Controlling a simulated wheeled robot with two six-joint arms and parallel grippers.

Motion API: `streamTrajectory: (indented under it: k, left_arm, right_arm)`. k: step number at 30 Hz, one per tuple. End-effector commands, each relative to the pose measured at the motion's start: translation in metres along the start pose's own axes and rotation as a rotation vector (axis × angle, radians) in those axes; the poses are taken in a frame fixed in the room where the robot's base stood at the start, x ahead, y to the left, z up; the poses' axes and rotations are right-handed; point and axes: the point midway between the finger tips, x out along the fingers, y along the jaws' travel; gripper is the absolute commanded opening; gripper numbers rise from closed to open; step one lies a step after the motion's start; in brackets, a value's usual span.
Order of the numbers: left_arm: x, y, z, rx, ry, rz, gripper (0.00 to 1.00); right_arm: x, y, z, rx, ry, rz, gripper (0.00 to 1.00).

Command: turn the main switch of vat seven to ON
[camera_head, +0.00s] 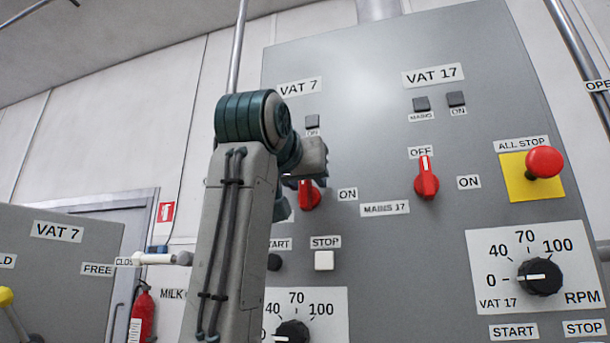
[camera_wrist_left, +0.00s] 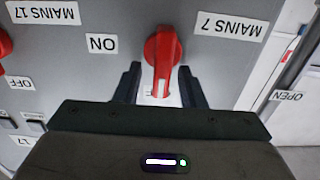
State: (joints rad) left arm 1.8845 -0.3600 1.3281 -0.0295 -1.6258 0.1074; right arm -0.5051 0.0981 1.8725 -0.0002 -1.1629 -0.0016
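The red main switch of vat seven (camera_head: 309,197) is on the grey panel below the VAT 7 label (camera_head: 299,87), partly covered by my left gripper in the head view. In the left wrist view, which is upside down, the red switch (camera_wrist_left: 162,50) sits beneath the MAINS 7 label (camera_wrist_left: 230,27) side. Its handle points away from that label, not toward the ON label (camera_wrist_left: 102,43). The label at its tip is mostly hidden. My left gripper (camera_wrist_left: 159,78) is open, one finger on each side of the handle, with visible gaps. My right gripper is not in view.
To the right is the similar red MAINS 17 switch (camera_head: 427,183), pointing up to OFF. A red ALL STOP button (camera_head: 544,162) stands out farther right. Below are a white STOP button (camera_head: 324,261) and a black RPM knob (camera_head: 541,277). A pipe (camera_head: 238,50) rises at left.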

Motion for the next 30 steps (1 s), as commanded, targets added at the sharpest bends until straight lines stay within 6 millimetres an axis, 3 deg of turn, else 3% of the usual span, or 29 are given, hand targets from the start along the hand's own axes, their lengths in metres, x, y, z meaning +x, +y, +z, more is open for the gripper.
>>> streamTrajectory:
  k: [9,10,14,30]
  left_arm:
    - [0.0043,-0.0002,0.0008,0.000,0.000,0.000,0.36]
    - [0.0043,-0.0003,0.0007,0.000,0.000,0.000,0.34]
    - [0.0040,-0.0003,0.0006,0.000,0.000,0.000,0.09]
    - [0.0034,0.0024,0.0017,0.112,0.000,0.000,0.09]
  right_arm:
    - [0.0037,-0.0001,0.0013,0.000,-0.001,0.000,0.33]
    - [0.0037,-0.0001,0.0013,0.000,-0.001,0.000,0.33]
    - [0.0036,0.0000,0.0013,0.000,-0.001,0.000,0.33]
    - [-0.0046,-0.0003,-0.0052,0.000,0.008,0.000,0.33]
